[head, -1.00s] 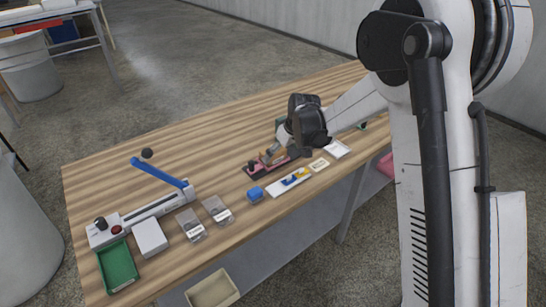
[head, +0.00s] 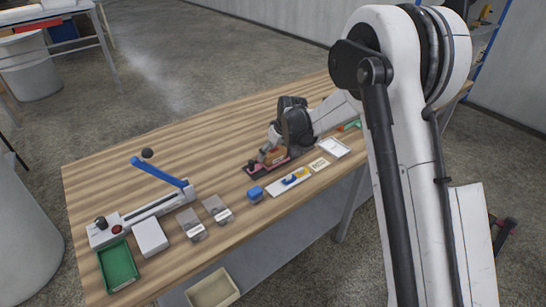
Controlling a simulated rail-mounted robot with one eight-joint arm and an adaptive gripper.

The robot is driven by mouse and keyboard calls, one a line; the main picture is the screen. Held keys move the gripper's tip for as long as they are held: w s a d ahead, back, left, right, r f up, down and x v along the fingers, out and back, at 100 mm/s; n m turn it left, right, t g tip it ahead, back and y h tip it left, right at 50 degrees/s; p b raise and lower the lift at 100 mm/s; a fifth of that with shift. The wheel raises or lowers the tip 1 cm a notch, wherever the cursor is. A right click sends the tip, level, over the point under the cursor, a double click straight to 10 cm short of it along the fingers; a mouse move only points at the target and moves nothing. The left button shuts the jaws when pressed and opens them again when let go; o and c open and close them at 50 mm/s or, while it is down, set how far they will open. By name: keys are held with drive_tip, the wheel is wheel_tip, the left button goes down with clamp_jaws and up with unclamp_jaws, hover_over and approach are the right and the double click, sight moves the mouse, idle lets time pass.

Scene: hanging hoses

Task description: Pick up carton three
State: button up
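No label reading "three" can be made out, so I cannot tell which item is carton three. A small orange-brown block (head: 276,155) sits at a dark red tray or fixture (head: 262,170) near the table's middle. My dark gripper (head: 272,143) is low over the table, just behind and above this block. Its fingers are small and partly hidden, so its opening and any contact are unclear. A white box (head: 151,236) lies at the left front, beside two small grey, clear-looking boxes (head: 190,224) (head: 217,209).
The wooden table (head: 200,150) has free room at the back. A lever device with a blue handle (head: 158,172) and a green tray (head: 118,265) stand at left. A blue block (head: 255,194), a white strip (head: 289,182) and a white tray (head: 334,148) line the front edge.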

drive_tip(key=c, duration=0.6)
drive_tip(key=shift+r, duration=0.15)
